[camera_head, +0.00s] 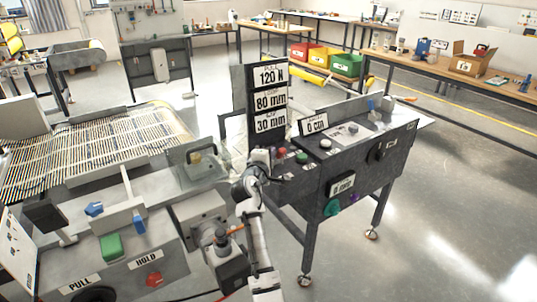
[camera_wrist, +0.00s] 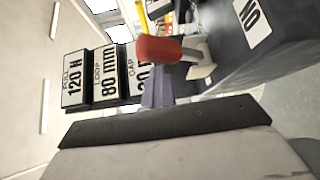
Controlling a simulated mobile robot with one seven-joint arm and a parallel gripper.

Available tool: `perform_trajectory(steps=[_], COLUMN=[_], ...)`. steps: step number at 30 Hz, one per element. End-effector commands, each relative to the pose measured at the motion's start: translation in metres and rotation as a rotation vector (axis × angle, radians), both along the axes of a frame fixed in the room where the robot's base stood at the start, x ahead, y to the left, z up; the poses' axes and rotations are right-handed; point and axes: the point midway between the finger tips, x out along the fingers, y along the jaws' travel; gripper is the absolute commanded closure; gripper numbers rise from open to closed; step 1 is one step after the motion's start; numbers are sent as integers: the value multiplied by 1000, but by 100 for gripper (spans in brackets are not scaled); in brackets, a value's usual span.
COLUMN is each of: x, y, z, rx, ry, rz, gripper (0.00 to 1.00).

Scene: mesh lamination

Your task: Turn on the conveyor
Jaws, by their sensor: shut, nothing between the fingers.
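The conveyor (camera_head: 100,140) has a slatted mesh belt and stands at the left in the head view. My gripper (camera_head: 264,160) is at the bench's left end, close to the green and red controls. In the wrist view its fingers (camera_wrist: 157,90) are shut and empty. A red-ended lever or knob (camera_wrist: 165,48) shows just beyond the fingertips; I cannot tell whether they touch.
A sign board (camera_head: 270,100) reading 120 N, 80 mm and 30 mm rises behind my gripper. A machine with a green block (camera_head: 111,246) and a red knob (camera_head: 153,279) stands at the front left. Workbenches line the back. The floor at right is clear.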

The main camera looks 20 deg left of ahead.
Motion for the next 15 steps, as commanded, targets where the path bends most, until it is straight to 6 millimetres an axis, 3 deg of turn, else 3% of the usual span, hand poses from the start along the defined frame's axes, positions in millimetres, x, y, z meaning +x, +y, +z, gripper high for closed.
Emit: perform_trajectory(steps=[15], x=[-2], y=[-9], z=[-7], rx=[-2], ry=[12], rz=[-12], gripper=[100])
